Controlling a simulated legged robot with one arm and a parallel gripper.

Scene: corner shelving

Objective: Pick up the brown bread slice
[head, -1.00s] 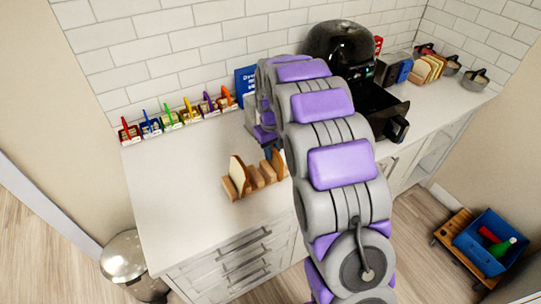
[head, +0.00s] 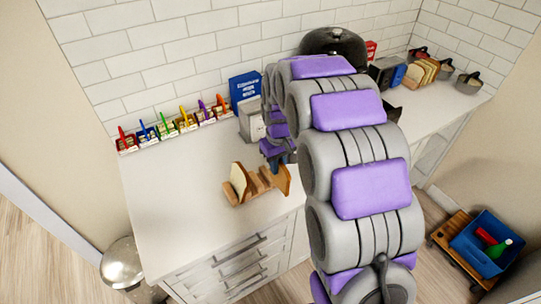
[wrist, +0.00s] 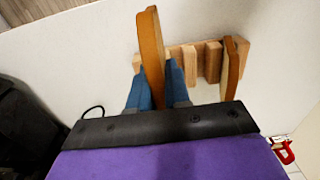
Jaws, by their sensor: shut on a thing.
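A brown bread slice (head: 284,179) stands at the right end of a wooden rack (head: 262,186) on the white counter. In the wrist view, the brown slice (wrist: 151,48) is edge-on between the blue fingers of my gripper (wrist: 160,88), which is shut on it. The slice overlaps the rack (wrist: 190,62) there, and I cannot tell whether it is clear of its slot. My gripper (head: 284,163) also shows in the head view, partly hidden by my arm. A paler slice with a brown crust (head: 239,182) stands at the rack's other end, apart from my gripper.
A row of coloured containers (head: 180,125) lines the wall. A blue box (head: 244,88) and a dark air fryer (head: 335,43) stand behind my arm. More slices (head: 421,72) and bowls (head: 468,83) are at the far right. The left part of the counter is clear.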

